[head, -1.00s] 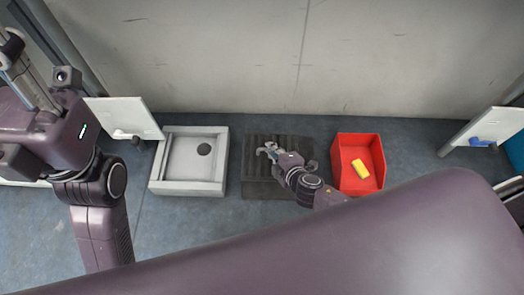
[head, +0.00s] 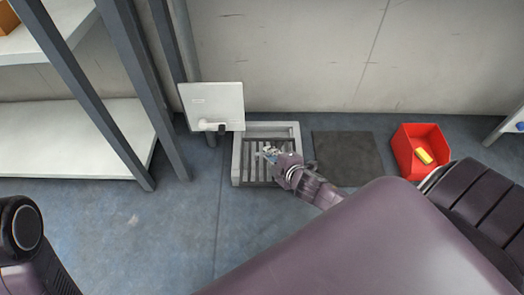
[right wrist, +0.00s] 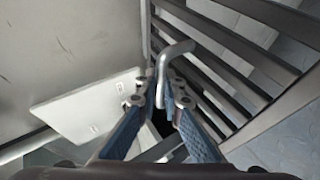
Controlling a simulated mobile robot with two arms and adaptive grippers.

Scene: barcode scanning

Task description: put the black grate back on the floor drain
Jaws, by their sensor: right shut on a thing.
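The black grate (head: 254,172) with parallel bars is over the pale square floor drain (head: 236,142) in the head view. It covers the lower part of the drain, and the drain's back rim shows beyond it. I cannot tell whether it touches the drain. My right gripper (head: 270,152) is above the grate. In the right wrist view its blue-padded fingers (right wrist: 160,100) are shut on a bent grey metal handle (right wrist: 176,50), with the grate's bars (right wrist: 235,50) beyond. My left gripper is out of view.
A bare dark mat (head: 347,157) lies right of the drain. Farther right stands a red bin (head: 411,141) with a yellow object (head: 424,155) inside. A white panel (head: 213,104) stands behind the drain's left side. Shelves (head: 75,140) are at left; the front-left floor is open.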

